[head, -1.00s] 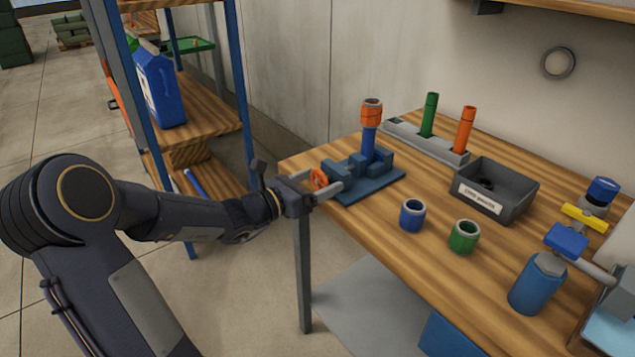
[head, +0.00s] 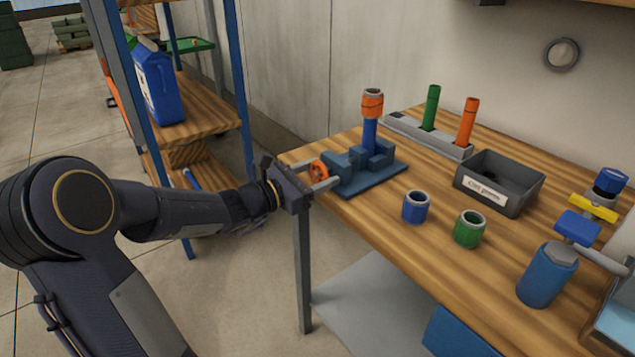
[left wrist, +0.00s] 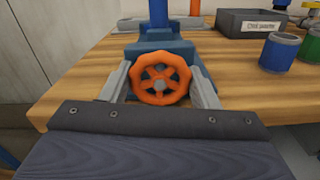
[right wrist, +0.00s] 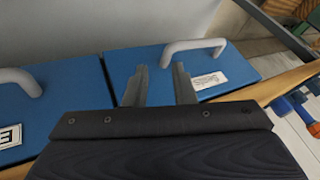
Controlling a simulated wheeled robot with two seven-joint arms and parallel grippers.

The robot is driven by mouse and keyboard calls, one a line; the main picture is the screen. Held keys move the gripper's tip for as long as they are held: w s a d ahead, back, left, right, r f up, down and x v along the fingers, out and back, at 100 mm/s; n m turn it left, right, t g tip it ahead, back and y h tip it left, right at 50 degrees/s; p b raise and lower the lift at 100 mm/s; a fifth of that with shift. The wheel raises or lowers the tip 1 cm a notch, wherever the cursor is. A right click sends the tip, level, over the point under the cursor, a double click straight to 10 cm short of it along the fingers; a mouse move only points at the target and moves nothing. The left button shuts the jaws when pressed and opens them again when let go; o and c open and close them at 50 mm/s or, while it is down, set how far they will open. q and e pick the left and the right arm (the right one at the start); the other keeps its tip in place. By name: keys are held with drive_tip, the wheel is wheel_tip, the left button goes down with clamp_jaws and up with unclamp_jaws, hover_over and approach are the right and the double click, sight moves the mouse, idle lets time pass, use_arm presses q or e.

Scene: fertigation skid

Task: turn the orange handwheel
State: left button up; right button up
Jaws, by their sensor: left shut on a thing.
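The orange handwheel (head: 319,170) is on the near-left side of a blue vise-like block (head: 372,176) at the table's left end. It also faces the left wrist view (left wrist: 162,80), with its spokes and hub showing. My left gripper (head: 323,173) has one grey finger on each side of the wheel's rim and is shut on it. A blue post with an orange collar (head: 372,104) stands upright in the block. My right gripper (right wrist: 159,68) shows only in the right wrist view. Its fingers are apart with nothing between them, above blue panels with grey handles (right wrist: 195,46).
A blue cup (head: 416,207) and a green cup (head: 469,228) stand right of the block. A dark bin (head: 500,182) and a grey rack (head: 428,137) with green and orange tubes are behind. A blue-posted shelf (head: 205,118) stands left of the table.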

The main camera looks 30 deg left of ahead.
use_arm(q)
drive_tip(key=m+b, duration=0.2)
drive_tip(key=b, duration=0.1)
drive_tip(key=m+b, duration=0.2)
drive_tip(key=shift+d+f, duration=0.1)
drive_tip(key=shift+f, duration=0.15)
drive_tip(key=shift+r+m+b, duration=0.15)
drive_tip(key=shift+m+b, duration=1.05)
